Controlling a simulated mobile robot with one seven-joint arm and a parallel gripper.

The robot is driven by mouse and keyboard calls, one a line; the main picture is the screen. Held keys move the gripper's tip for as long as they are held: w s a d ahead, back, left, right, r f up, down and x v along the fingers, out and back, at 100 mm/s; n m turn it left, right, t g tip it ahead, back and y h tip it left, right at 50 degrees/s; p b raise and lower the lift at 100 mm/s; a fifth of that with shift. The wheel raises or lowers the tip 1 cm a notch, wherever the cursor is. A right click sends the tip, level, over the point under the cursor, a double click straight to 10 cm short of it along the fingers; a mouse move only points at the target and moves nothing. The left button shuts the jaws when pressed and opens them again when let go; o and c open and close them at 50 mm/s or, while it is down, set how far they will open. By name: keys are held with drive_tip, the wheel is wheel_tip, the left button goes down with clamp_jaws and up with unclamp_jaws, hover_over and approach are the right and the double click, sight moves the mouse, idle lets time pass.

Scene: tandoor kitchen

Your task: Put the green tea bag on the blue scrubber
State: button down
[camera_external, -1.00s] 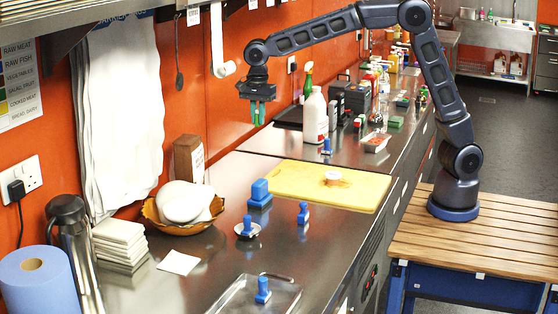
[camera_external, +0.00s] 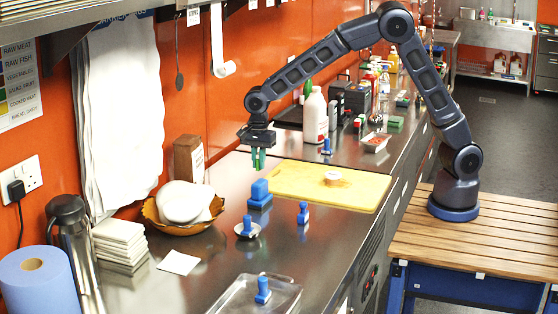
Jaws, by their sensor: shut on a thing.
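My gripper (camera_external: 258,146) hangs pointing down above the steel counter. It is shut on the green tea bag (camera_external: 258,159), which shows as a small green shape between and below the fingers, small in this view. The blue scrubber appears to be the blue block (camera_external: 260,188) on the counter, left of the yellow board. My gripper and the tea bag are above it and slightly behind it in the picture, with a gap between.
A yellow board (camera_external: 295,181) with a small round dish (camera_external: 333,178) lies to the right. Blue-knobbed items (camera_external: 303,213) stand nearby, one on a small saucer (camera_external: 259,231). A brown bowl (camera_external: 155,214) with white plates is at the left.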

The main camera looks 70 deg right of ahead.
sight(259, 170)
drive_tip(key=shift+f, duration=2.1)
drive_tip(key=shift+f, duration=0.15)
drive_tip(key=c, duration=1.5)
unclamp_jaws()
drive_tip(key=shift+o, duration=0.2)
